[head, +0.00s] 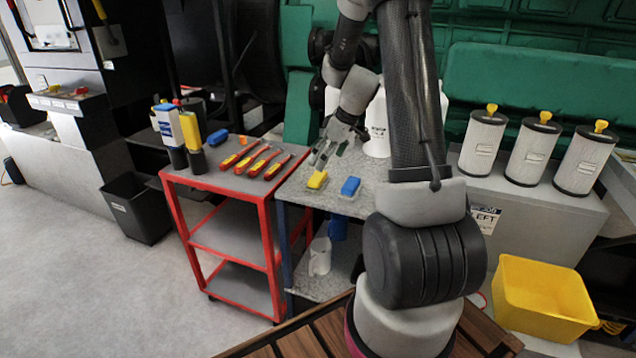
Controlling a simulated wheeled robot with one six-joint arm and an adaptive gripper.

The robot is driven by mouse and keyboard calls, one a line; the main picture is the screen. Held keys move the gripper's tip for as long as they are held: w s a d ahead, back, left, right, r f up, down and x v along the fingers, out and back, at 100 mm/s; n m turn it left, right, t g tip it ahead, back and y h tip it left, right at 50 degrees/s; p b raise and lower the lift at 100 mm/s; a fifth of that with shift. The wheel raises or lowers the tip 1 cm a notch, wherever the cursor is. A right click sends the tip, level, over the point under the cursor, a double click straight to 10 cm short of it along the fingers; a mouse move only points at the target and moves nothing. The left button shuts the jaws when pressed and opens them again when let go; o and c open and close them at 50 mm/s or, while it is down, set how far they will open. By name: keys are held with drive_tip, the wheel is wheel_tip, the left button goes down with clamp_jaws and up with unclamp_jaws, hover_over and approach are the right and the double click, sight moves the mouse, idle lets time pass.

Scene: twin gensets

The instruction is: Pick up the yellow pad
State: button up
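The yellow pad (317,180) lies on the grey speckled top of a small table (290,190), near its front left part. A blue pad (350,187) lies just to its right, apart from it. My gripper (322,160) hangs above and slightly behind the yellow pad, with its fingers pointing down and to the left. The fingers look spread, with nothing seen between them. Whether a fingertip touches the pad cannot be told from this view.
A red cart (226,181) on the left holds several red-and-yellow tools, bottles (189,130) and a blue item (218,137). White jugs (376,130) stand behind my gripper. Three filter canisters (532,150) stand on a grey box at right. A yellow bin (545,297) sits lower right.

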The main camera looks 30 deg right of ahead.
sight(319, 176)
drive_tip(key=shift+w+f+n, duration=0.15)
drive_tip(key=shift+n, duration=0.65)
drive_tip(key=x, duration=0.7)
drive_tip(key=shift+d+f, duration=0.15)
drive_tip(key=shift+f, duration=0.2)
drive_tip(key=c, duration=1)
drive_tip(key=shift+o, duration=0.2)
wheel_tip(319, 176, up, 10)
drive_tip(key=shift+r, duration=0.1)
